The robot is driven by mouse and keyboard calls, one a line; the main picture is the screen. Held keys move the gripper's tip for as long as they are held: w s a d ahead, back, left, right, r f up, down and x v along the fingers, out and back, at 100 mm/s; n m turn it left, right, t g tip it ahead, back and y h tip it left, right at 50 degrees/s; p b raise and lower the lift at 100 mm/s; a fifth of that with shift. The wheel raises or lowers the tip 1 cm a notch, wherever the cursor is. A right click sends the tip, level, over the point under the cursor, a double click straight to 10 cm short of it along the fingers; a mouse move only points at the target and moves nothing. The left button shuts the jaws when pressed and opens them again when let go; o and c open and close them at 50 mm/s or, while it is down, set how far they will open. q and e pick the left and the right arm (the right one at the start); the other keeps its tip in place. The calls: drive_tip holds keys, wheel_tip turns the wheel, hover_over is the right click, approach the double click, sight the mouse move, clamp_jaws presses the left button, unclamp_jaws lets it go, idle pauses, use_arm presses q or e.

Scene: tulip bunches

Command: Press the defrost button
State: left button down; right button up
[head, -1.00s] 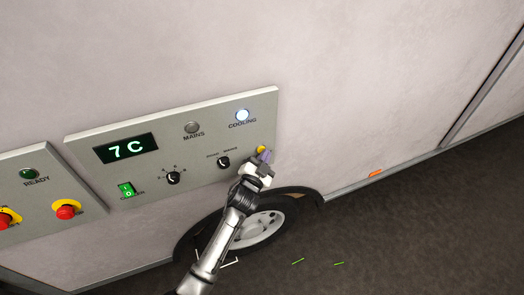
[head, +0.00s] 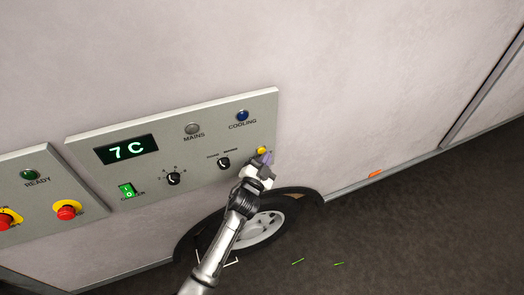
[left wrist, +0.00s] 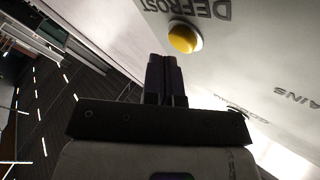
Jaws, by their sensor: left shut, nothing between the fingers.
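The yellow defrost button (head: 262,150) is at the lower right of the grey control panel (head: 224,114), partly behind my left gripper (head: 266,157) in the head view. In the left wrist view the round yellow button (left wrist: 183,38) sits in a pale ring beside the word DEFROST. My left gripper (left wrist: 165,60) is shut and empty, with its fingertips close below and to the left of the button in that view. A small gap shows there between the tips and the button. My right gripper is in neither view.
The panel has a 7 C display (head: 127,149), a green cooler switch (head: 127,190), two black knobs, a MAINS lamp (head: 192,129) and a dark blue COOLING lamp (head: 242,116). Red knobs (head: 67,210) sit on the left panel. A wheel (head: 262,229) is below.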

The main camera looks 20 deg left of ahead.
use_arm(q)
drive_tip(key=shift+s+d, duration=0.2)
idle(0.3)
drive_tip(key=s+d+p, duration=0.1)
drive_tip(key=s+d, duration=0.2)
drive_tip(key=shift+s+d, duration=0.25)
drive_tip(key=shift+d, duration=0.05)
idle(0.7)
